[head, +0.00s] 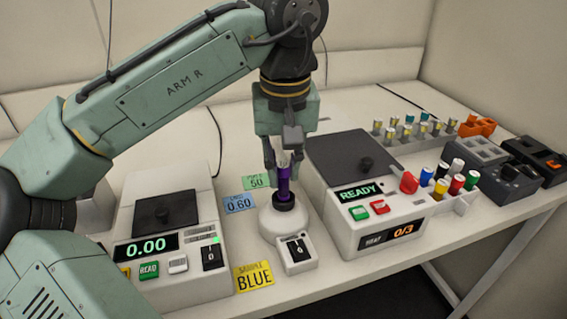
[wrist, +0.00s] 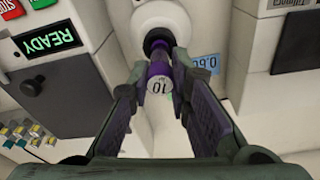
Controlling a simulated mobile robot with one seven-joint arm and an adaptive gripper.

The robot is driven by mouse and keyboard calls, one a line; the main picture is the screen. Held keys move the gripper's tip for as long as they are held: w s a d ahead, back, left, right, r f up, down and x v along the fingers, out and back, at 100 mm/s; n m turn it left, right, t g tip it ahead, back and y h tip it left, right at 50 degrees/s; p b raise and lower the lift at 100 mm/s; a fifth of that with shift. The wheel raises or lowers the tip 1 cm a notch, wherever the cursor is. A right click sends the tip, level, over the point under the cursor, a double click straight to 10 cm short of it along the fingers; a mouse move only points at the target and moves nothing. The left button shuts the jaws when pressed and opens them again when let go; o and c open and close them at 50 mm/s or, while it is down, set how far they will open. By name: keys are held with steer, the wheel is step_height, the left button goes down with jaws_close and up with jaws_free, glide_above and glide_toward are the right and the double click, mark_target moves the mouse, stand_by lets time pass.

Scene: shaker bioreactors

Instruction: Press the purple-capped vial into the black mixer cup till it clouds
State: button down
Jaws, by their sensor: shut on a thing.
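The purple-capped vial (head: 284,184) stands about upright between the fingers of my gripper (head: 283,165). In the wrist view its pale end marked "10" (wrist: 159,87) faces the camera, with purple around it. My gripper is shut on it. The black mixer cup (head: 283,202) sits on top of the white rounded mixer (head: 279,222). The vial's lower end meets the cup; it also shows in the wrist view (wrist: 157,37). How deep the vial sits, and whether its contents are cloudy, I cannot tell.
A white device reading 0.00 (head: 146,248) stands left of the mixer. A heater device reading READY (head: 358,192) stands close on its right. Colour-capped vials (head: 441,188) stand in a rack beyond. A yellow "BLUE" card (head: 254,277) lies in front.

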mark_target(283, 163)
steer(key=shift+f+b, duration=0.35)
steer(key=shift+f, duration=0.35)
stand_by(2.5)
steer(key=shift+r+p, duration=2.3)
steer(key=shift+r, duration=1.25)
